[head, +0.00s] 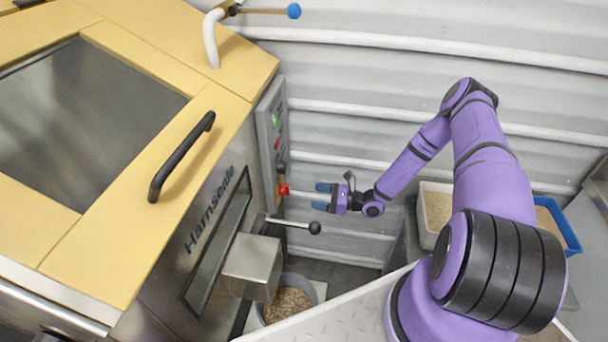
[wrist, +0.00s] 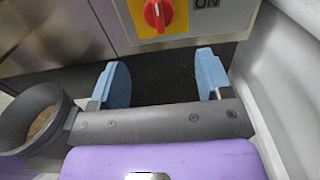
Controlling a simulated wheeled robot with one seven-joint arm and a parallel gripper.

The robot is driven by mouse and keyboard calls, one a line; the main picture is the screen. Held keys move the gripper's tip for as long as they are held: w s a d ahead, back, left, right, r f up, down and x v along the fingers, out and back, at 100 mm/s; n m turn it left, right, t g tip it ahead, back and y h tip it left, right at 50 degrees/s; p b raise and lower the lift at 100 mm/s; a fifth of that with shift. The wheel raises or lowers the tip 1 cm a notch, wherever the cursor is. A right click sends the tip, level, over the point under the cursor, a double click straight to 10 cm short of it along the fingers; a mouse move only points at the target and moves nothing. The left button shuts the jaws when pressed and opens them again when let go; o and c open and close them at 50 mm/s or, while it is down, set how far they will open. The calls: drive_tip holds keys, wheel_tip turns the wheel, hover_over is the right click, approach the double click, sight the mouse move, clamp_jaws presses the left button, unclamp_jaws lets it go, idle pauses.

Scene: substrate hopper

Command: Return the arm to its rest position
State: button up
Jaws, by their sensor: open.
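My purple arm (head: 490,170) reaches out to the left from the lower right in the head view. My gripper (head: 322,196) points left towards the hopper's side panel. It is open, with nothing between its two blue fingers, which also show apart in the wrist view (wrist: 155,84). A red rotary switch (wrist: 158,14) on a yellow plate is just beyond the fingers in the wrist view. It also shows in the head view (head: 284,190), a short gap to the left of the fingertips.
The yellow-topped hopper machine (head: 230,80) stands at left. A black-knobbed lever (head: 314,227) sticks out below my gripper. A grey bucket (head: 318,290) with brown pellets stands under the metal chute (head: 252,262). A white bin (head: 425,232) and blue tray (head: 572,240) are behind my arm.

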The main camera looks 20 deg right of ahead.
drive_tip(key=s+a+r+n+g+h, duration=0.15)
drive_tip(key=r+n+g, duration=0.35)
drive_tip(key=r, duration=0.7)
drive_tip(key=s+a+r+n+g+h, duration=0.1)
drive_tip(key=s+r+n+g+h, duration=0.2)
drive_tip(key=r+n, duration=0.55)
drive_tip(key=s+a+r+n+g+h, duration=0.1)
drive_tip(key=s+r+n+g+h, duration=0.2)
drive_tip(key=r, duration=1.2)
drive_tip(key=s+d+r+n+t+h, duration=0.1)
drive_tip(key=s+r+n+t+h, duration=0.5)
drive_tip(key=s+r, duration=1.4)
drive_tip(key=shift+s+r+n+h, duration=0.35)
drive_tip(key=shift+s+n+h, duration=0.55)
drive_tip(key=shift+s, duration=0.85)
drive_tip(key=shift+d, duration=0.15)
